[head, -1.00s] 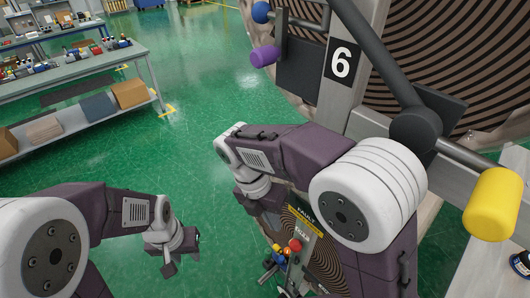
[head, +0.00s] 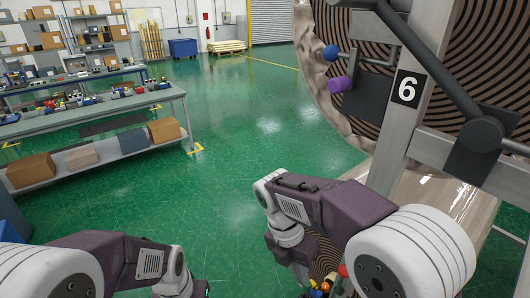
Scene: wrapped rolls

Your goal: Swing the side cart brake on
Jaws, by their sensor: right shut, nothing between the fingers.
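A grey frame post with a number 6 plate (head: 406,88) stands at the right, in front of a large wrapped roll (head: 480,45). A dark lever arm (head: 430,65) runs diagonally across it to a round dark hub (head: 473,148). Beside the post are a blue ball knob (head: 330,52) and a purple handle (head: 340,84). I cannot tell which part is the side cart brake. My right gripper (head: 290,254) is shut and empty, low and left of the post, apart from these handles. My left gripper (head: 203,289) is mostly cut off at the bottom edge.
Small red, yellow and blue parts (head: 325,287) show at the bottom, close to my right gripper. A workbench (head: 90,118) with boxes on its lower shelf stands at the left. The green floor (head: 235,145) between bench and roll is clear.

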